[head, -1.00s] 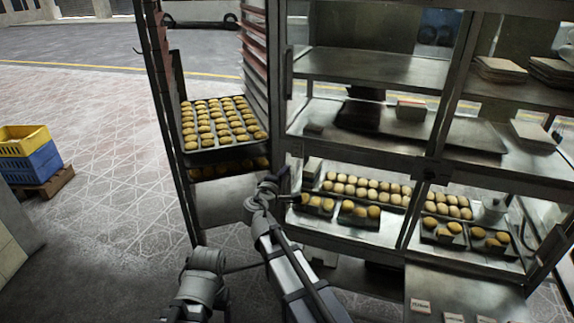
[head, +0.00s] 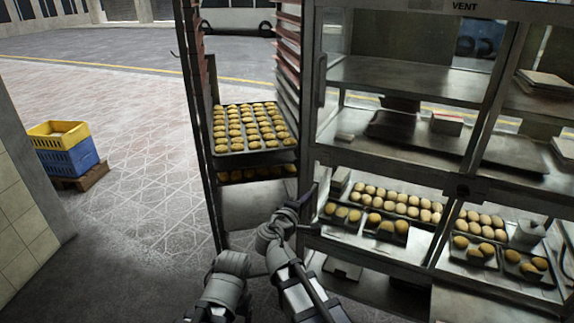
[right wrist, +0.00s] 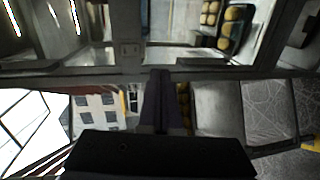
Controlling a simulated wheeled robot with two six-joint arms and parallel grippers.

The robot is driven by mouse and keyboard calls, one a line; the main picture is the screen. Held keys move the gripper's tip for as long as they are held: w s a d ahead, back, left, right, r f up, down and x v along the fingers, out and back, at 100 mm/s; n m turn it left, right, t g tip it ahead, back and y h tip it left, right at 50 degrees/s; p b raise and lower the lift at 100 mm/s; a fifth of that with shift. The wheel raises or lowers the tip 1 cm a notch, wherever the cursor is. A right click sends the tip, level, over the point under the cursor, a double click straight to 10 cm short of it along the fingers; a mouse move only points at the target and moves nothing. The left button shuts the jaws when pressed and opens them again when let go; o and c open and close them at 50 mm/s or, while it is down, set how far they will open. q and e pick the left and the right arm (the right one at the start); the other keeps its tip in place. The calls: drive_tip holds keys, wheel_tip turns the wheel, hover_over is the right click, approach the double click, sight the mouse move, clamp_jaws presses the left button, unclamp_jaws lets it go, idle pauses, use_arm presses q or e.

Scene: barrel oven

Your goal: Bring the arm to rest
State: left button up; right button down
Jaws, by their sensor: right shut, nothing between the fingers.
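My right arm (head: 292,278) reaches up from the bottom of the head view. Its dark gripper (head: 306,196) is at the front left edge of the display cabinet, in front of the rack. In the right wrist view the two fingers (right wrist: 163,98) lie together, shut and empty. A grey metal bar crosses just beyond the fingertips in that view; I cannot tell whether they touch it. My left gripper is not in view.
The glass-and-metal cabinet (head: 405,157) holds trays of buns (head: 385,201) on its lower shelf. A tall rack left of it carries a bun tray (head: 253,128). Yellow and blue crates (head: 66,150) stand on a pallet at the far left. The paved floor (head: 150,190) between is clear.

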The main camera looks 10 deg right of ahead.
drive_tip(key=s+a+f+m+g+y+p, duration=0.3)
drive_tip(key=s+f+m+g+p, duration=0.15)
drive_tip(key=s+f+g, duration=0.6)
drive_tip(key=s+a+m+g+y+p, duration=0.1)
drive_tip(key=s+a+y, duration=0.1)
drive_tip(key=s+a, duration=0.2)
drive_tip(key=s+a+f+m+g+y, duration=0.1)
drive_tip(key=s+a+y, duration=0.2)
drive_tip(key=s, duration=0.7)
drive_tip(key=shift+a+g+p, duration=0.35)
drive_tip(key=shift+a, duration=0.35)
